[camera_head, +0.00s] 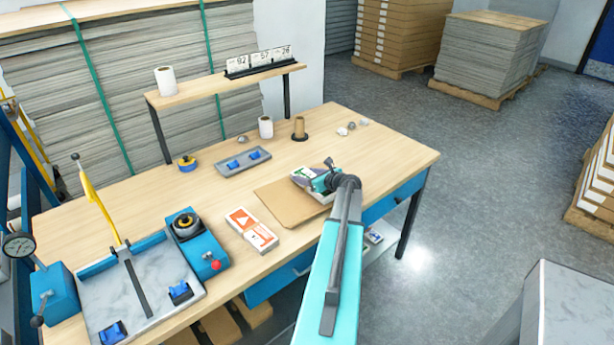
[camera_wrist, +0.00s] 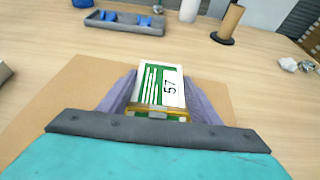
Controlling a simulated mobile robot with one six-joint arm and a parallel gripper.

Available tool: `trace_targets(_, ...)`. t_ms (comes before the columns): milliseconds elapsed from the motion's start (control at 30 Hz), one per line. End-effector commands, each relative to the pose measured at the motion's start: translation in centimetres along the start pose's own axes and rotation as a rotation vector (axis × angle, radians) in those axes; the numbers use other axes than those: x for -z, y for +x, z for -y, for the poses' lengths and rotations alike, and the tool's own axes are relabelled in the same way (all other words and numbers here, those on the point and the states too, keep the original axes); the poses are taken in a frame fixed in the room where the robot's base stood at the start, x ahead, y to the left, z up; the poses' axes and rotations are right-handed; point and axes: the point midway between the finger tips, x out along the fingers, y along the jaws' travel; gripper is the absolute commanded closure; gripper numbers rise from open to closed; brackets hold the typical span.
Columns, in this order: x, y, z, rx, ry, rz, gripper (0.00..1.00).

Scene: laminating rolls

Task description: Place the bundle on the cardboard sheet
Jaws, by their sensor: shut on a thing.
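In the head view the bundle (camera_head: 302,176) shows partly past my gripper (camera_head: 325,180), which hides the rest. The brown cardboard sheet (camera_head: 283,205) lies flat on the wooden table, and the bundle is over its far right part. In the wrist view the sheet (camera_wrist: 75,90) spreads under and around the fingers. I cannot tell whether the bundle touches it.
An orange and white pack (camera_head: 251,230) lies left of the sheet. A grey tray with blue pieces (camera_head: 243,161) and a brown roll on a dark base (camera_head: 299,128) stand behind. Crumpled bits (camera_head: 345,130) lie at the right. The table's right end is mostly clear.

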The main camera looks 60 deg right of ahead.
Motion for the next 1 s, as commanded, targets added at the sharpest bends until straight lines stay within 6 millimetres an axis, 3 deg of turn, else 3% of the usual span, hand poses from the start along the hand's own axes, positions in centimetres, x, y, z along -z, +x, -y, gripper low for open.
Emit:
trace_targets(533,0.78,0.28,0.07,0.001,0.0,0.001,0.74)
trace_targets(567,0.85,0.29,0.06,0.001,0.0,0.0,0.41)
trace_targets(667,0.8,0.26,0.07,0.001,0.0,0.0,0.24)
trace_targets(1000,0.71,0.21,0.08,0.002,0.0,0.0,0.24)
